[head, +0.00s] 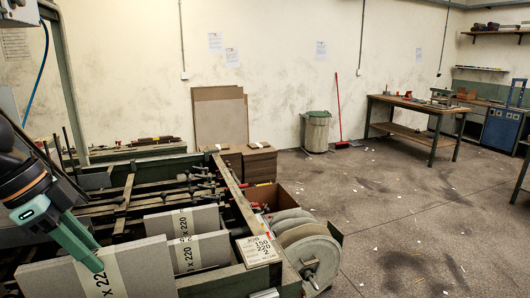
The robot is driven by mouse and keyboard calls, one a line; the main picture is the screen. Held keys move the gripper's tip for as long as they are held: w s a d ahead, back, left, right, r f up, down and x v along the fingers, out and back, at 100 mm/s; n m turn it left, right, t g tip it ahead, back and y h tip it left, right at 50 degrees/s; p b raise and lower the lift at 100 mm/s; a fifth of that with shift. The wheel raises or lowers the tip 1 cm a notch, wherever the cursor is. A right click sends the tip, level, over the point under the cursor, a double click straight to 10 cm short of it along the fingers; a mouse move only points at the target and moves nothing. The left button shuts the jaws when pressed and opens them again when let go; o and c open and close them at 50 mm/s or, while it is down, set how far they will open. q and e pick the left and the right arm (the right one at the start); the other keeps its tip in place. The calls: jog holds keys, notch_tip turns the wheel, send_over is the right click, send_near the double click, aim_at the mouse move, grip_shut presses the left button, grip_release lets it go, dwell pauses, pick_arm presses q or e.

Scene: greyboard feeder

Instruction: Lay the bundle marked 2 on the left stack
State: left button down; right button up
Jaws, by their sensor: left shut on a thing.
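My left gripper (92,261) comes in from the left and is shut on a grey board bundle (48,280) at the lower left, by its top edge beside the white band. The band reads "x 220"; its lower part is cut off by the frame. Two more grey bundles with white bands lie in the feeder: one behind (158,227) and one nearer, right of the held bundle (213,250). I cannot read a bundle number on any of them, nor tell which pile is the left stack. My right gripper is out of view.
The dark green feeder frame (234,193) with rods and clamps surrounds the bundles. A card (258,251) reading "JOB 150 220 2" lies on its right rail. Round discs (309,257) stand at its right. Boards, a bin (316,132) and a workbench (414,105) are farther back. The floor at right is open.

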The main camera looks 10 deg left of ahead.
aim_at(129, 286)
pick_arm(q)
jog(key=d+f+n, duration=0.1)
jog(key=f, duration=0.2)
jog(key=w+d+f+n+y, duration=0.1)
jog(key=f+n, duration=0.1)
jog(key=f, duration=0.1)
jog(key=w+d+f+n+t, duration=0.1)
jog(key=f, duration=0.1)
jog(key=shift+w+d+f+n, duration=0.2)
jog(key=shift+f+n, duration=0.1)
jog(key=shift+f, duration=0.1)
jog(key=s+d+f+n+y+b, duration=0.1)
jog(key=d+f+n+b, duration=0.1)
jog(key=f, duration=0.5)
jog(key=s+d+f+n+t+y+b, duration=0.1)
jog(key=d+f+n+b, duration=0.1)
jog(key=d+f+n, duration=0.2)
notch_tip(129, 286, down, 4)
jog(key=d, duration=0.3)
jog(key=shift+s+r+n+y+b, duration=0.15)
jog(key=shift+n+y+b, duration=0.15)
jog(key=shift+n+y, duration=0.1)
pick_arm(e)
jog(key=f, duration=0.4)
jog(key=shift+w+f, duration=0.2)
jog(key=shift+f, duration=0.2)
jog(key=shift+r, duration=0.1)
